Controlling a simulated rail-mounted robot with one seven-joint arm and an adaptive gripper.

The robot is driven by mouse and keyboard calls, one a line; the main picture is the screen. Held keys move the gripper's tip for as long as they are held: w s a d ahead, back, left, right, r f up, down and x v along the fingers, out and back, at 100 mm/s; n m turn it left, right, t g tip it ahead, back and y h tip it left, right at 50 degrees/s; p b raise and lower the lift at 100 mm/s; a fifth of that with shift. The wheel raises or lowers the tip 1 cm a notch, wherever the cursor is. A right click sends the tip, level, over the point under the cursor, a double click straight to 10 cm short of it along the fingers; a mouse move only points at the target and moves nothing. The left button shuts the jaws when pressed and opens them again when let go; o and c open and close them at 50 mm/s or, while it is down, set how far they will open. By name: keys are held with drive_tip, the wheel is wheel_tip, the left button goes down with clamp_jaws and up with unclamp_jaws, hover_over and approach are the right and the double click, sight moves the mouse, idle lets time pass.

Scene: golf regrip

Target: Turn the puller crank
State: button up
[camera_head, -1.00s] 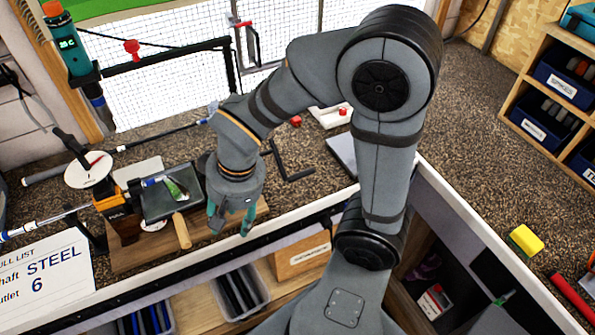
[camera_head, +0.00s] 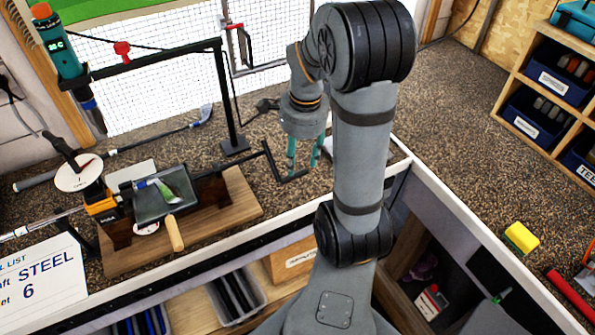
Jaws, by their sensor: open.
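The puller (camera_head: 152,202) is a dark and orange device on a wooden base board at the left of the bench. Its black crank (camera_head: 271,163) sticks out to the right, bends toward the near side and ends in a short handle lying roughly sideways. My gripper (camera_head: 303,166) points down with two teal fingers apart, around or just above the handle end. I cannot tell whether the fingers touch the handle or whether it lies between them. A club with a steel shaft (camera_head: 52,220) lies in the puller.
A wooden-handled tool (camera_head: 174,232) lies at the puller's front. A black post stand (camera_head: 228,105) rises behind the crank. A white card (camera_head: 40,278) reads STEEL 6. A yellow sponge (camera_head: 522,238) is at the right; the carpeted bench (camera_head: 440,130) behind it is clear.

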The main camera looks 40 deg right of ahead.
sight(297, 175)
drive_tip(key=f, duration=0.6)
drive_tip(key=shift+w+d, duration=0.1)
drive_tip(key=shift+w, duration=0.3)
drive_tip(key=shift+c, duration=1.3)
drive_tip(key=c, duration=0.8)
clamp_jaws()
